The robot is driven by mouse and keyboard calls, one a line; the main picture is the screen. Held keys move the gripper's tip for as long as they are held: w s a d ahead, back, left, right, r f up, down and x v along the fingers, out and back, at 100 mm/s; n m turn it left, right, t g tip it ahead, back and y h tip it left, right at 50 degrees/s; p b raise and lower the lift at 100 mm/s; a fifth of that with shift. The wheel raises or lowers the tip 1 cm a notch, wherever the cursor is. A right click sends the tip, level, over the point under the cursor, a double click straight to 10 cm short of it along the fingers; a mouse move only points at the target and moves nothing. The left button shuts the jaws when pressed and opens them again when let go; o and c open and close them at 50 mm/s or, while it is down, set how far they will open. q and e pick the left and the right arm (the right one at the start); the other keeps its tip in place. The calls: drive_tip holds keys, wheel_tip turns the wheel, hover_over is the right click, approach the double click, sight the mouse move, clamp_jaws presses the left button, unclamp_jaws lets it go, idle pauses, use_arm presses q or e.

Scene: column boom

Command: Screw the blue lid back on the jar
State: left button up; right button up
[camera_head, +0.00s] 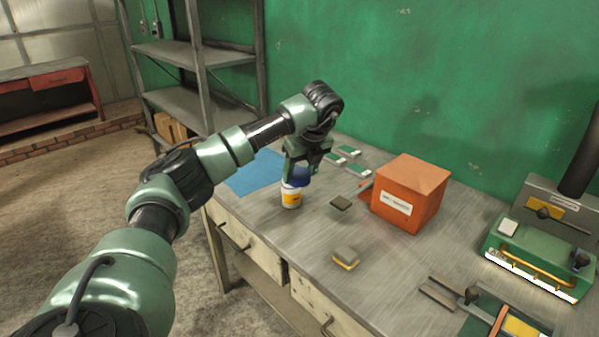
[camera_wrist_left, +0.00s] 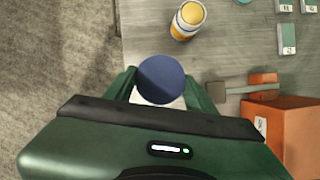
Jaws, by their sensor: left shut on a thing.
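The jar (camera_head: 291,198), white with a yellow-orange label, stands upright near the workbench's front left edge. In the left wrist view the jar (camera_wrist_left: 186,22) is at the top and shows no blue lid on it. My left gripper (camera_head: 299,172) is shut on the blue lid (camera_head: 298,179), which also shows between the fingers in the left wrist view (camera_wrist_left: 161,79). There the lid is apart from the jar. In the head view it overlaps the jar's top, and the exact height gap cannot be told. My right gripper is not in view.
On the workbench (camera_head: 300,240), a blue mat (camera_head: 254,174) lies left of the jar and an orange box (camera_head: 411,193) stands to the right. Several green-and-white cards (camera_head: 349,152) lie behind. A yellow-and-grey block (camera_head: 346,258) lies in front. A green machine (camera_head: 540,250) stands far right.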

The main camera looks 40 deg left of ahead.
use_arm(q)
drive_tip(key=s+d+f+m+t+h, duration=0.1)
drive_tip(key=s+d+f+m+h, duration=0.25)
drive_tip(key=d+m, duration=0.75)
drive_tip(key=s+d+f+m+h, duration=0.2)
drive_tip(key=s+d+m+h, duration=0.45)
drive_tip(key=m, duration=0.85)
drive_tip(key=s+d+f+m+g+y, duration=0.1)
drive_tip(key=s+d+m+g+y, duration=0.2)
drive_tip(key=m, duration=0.9)
drive_tip(key=s+d+m+g+y, duration=0.2)
drive_tip(key=s+d+m+g, duration=0.2)
drive_tip(key=s+d+m, duration=0.5)
drive_tip(key=m, duration=0.3)
drive_tip(key=shift+s+f+y, duration=0.25)
drive_tip(key=shift+f+y, duration=0.1)
drive_tip(key=shift+y, duration=0.05)
